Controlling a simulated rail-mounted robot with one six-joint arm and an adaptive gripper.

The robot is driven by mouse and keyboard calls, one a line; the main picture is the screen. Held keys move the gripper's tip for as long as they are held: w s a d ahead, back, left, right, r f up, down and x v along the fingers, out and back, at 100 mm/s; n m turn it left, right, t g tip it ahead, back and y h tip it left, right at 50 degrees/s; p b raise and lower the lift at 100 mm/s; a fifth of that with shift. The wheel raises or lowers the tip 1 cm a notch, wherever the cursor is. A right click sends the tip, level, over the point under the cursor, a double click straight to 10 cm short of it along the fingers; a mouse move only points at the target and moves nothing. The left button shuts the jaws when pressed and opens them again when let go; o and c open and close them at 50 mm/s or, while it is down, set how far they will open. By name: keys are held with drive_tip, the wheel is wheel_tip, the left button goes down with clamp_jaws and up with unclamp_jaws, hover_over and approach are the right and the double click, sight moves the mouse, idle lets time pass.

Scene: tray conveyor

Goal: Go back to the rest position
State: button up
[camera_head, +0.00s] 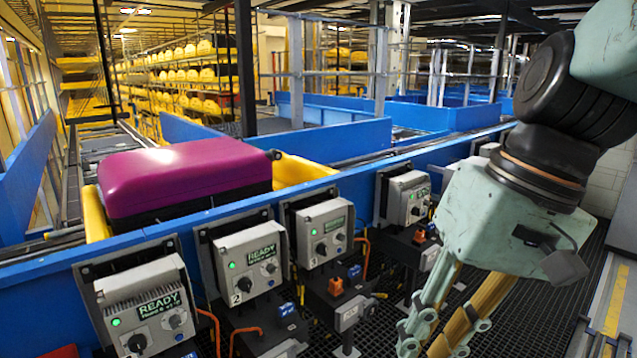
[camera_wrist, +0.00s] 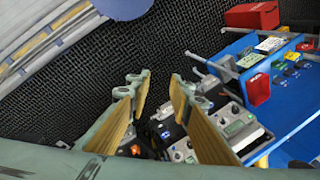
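My gripper (camera_head: 432,338) hangs at the lower right of the head view, pointing down in front of the row of control boxes. In the wrist view my gripper (camera_wrist: 159,90) shows its two yellow-padded fingers apart, with a gap between the tips. Nothing is held between them; only floor grating and control boxes show beyond. In the head view the fingertips are at the lower picture edge, so their very ends are hard to see.
A magenta suitcase (camera_head: 185,178) lies in a yellow tray (camera_head: 300,170) on the conveyor behind the blue side wall (camera_head: 50,285). Grey control boxes, one (camera_head: 322,233) marked READY, line that wall. Dark floor grating (camera_wrist: 225,48) is open beneath the gripper.

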drive_tip(key=s+d+r+t+h, duration=0.2)
drive_tip(key=s+d+t+h, duration=0.1)
drive_tip(key=s+d, duration=0.4)
drive_tip(key=shift+s+r, duration=0.25)
drive_tip(key=shift+r, duration=0.1)
idle(1.5)
